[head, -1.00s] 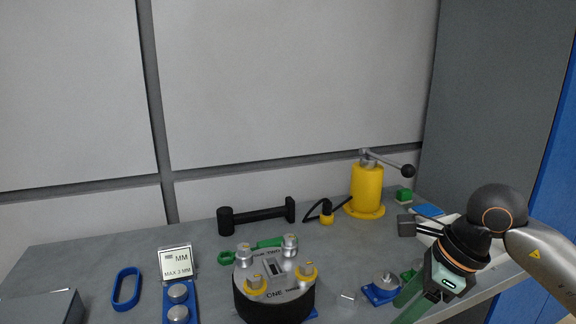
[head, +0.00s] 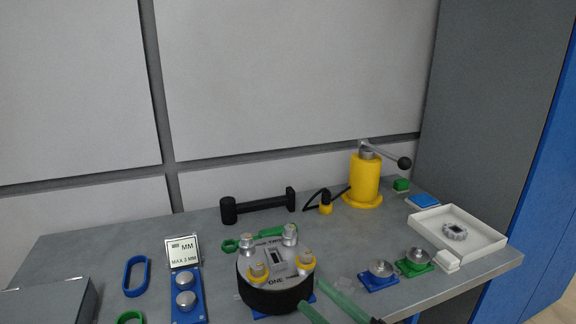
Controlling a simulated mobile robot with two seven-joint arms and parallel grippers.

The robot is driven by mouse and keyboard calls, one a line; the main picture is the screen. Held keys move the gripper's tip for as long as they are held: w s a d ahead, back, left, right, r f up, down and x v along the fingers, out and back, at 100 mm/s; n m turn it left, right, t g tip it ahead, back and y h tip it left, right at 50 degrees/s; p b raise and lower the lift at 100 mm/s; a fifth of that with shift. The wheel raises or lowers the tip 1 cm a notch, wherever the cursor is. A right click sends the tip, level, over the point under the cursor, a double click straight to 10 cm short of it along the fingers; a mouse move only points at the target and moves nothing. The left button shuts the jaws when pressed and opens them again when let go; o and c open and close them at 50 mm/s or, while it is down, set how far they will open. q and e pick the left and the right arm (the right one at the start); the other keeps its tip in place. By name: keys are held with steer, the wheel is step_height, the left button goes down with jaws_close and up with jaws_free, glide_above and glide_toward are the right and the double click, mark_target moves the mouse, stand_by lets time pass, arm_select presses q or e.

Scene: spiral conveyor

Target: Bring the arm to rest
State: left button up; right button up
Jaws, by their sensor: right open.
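My right gripper (head: 312,294) shows at the bottom edge, right of centre, as two pale green fingers. They are apart with nothing seen between them, so it is open. The fingertips are close to the lower right side of a round black device (head: 275,292) with a grey top and several silver and yellow knobs. I cannot tell whether they touch it. The rest of the right arm is mostly below the picture. My left gripper is not in view.
A white tray (head: 427,237) holding a grey ringed part stands at the right. A yellow lever press (head: 364,181) and black bar (head: 258,205) are behind. Blue (head: 379,280) and green (head: 414,268) bases stand right of the fingers. A gauge board (head: 187,292) is left.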

steer(key=d+f+m+t+h, duration=0.4)
steer(key=d+f+m+h, duration=0.2)
steer(key=f+m+h, duration=0.5)
steer(key=s+d+f+m+g+h+p, duration=0.1)
steer(key=s+d+f+m+g+h, duration=0.1)
steer(key=s+f+m+g, duration=0.2)
steer(key=s+d+f+m+g+h+p, duration=0.1)
steer(key=s+d+f+m+g+h, duration=0.1)
steer(key=s+f+m, duration=0.5)
steer(key=s+d+f+g, duration=0.1)
steer(key=s+f, duration=0.3)
steer(key=f, duration=0.4)
steer(key=shift+d+f+g+h, duration=0.15)
steer(key=shift+f+g+h, duration=0.15)
steer(key=shift+f+g, duration=0.1)
